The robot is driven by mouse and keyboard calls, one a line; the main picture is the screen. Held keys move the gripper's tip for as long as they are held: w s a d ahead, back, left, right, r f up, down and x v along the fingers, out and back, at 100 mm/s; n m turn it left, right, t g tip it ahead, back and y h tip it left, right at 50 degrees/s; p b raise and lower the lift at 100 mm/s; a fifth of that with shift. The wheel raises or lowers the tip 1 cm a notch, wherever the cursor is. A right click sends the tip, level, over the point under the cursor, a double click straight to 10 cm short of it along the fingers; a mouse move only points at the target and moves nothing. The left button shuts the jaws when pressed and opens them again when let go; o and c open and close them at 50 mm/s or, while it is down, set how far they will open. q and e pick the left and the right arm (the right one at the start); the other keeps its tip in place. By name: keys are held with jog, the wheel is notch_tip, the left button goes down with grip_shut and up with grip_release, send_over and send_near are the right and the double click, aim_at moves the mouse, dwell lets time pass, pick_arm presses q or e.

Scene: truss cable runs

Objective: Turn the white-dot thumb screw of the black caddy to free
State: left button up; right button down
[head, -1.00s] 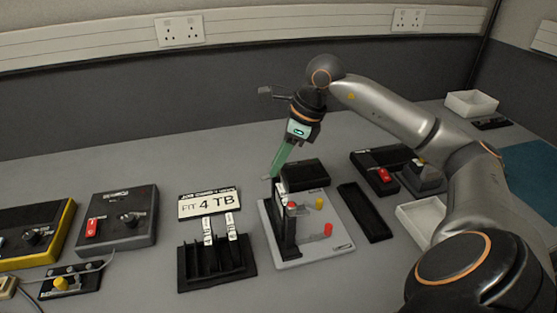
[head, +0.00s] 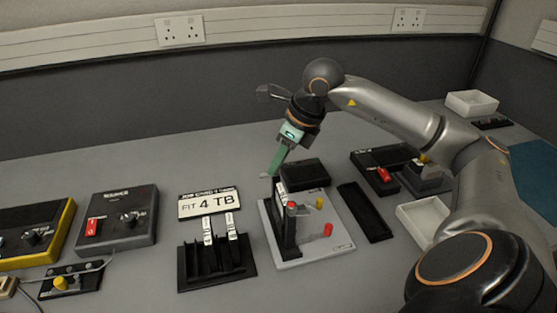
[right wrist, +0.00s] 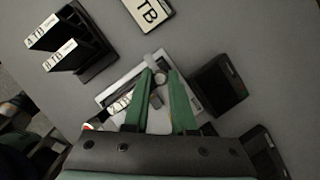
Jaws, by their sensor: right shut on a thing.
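The black caddy (head: 287,222) stands upright on a light grey base plate (head: 315,250) in the middle of the table in the head view. My right gripper (head: 270,175) reaches down with green fingers at the caddy's far end. In the right wrist view, its fingertips (right wrist: 160,73) are closed on a small, round grey thumb screw (right wrist: 160,79). I cannot make out a white dot on it. The fingers hide the screw in the head view. My left gripper is not in view.
Red and yellow knobs (head: 328,229) stand on the plate right of the caddy. A black box (head: 305,174) sits just behind. A black tray (head: 365,212) lies right.

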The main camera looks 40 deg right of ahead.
jog(key=shift+m, duration=0.7)
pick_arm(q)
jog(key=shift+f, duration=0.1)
pick_arm(e)
jog(key=c, duration=0.7)
grip_release()
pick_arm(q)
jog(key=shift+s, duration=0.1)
pick_arm(e)
jog(key=shift+r, duration=0.15)
pick_arm(q)
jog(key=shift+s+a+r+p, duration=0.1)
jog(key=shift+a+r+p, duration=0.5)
jog(key=shift+p, duration=0.35)
pick_arm(e)
jog(key=v, duration=1.2)
jog(key=shift+s+a+r, duration=0.15)
jog(key=shift+s+a, duration=0.05)
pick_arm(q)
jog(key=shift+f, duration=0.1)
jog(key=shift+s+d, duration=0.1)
